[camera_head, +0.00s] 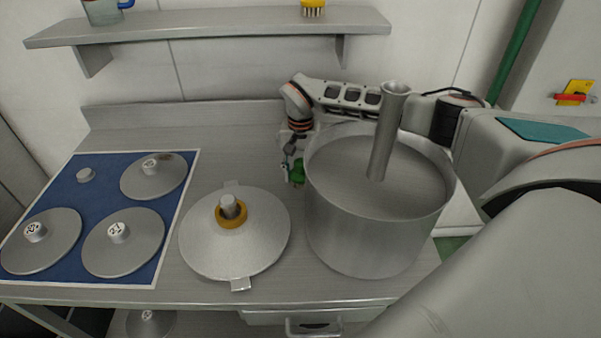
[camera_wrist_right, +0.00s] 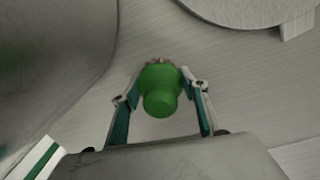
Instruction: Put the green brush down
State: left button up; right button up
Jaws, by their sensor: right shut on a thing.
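The green brush (camera_head: 297,172) shows in the head view between the round lid and the large pot, partly hidden by my gripper and the pot. My right gripper (camera_head: 291,165) is shut on it, reaching from behind the pot and pointing down at the steel counter (camera_head: 262,150). In the right wrist view the green brush (camera_wrist_right: 160,88) sits between the two fingers of my right gripper (camera_wrist_right: 160,95), its round green end toward the camera. I cannot tell whether the brush touches the counter. My left gripper is in neither view.
The large steel pot (camera_head: 350,235) with an upright tube (camera_head: 387,130) stands right beside the gripper. A round lid (camera_head: 220,258) with an orange ring lies to the left. A blue mat (camera_head: 90,205) holds several labelled discs. A shelf (camera_head: 210,27) with a yellow brush (camera_head: 313,8) is above.

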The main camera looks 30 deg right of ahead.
jog(key=o, duration=1)
jog(key=shift+r, duration=0.1)
notch_tip(320, 180, up, 12)
jog(key=shift+b, duration=0.45)
jog(key=shift+a, duration=0.1)
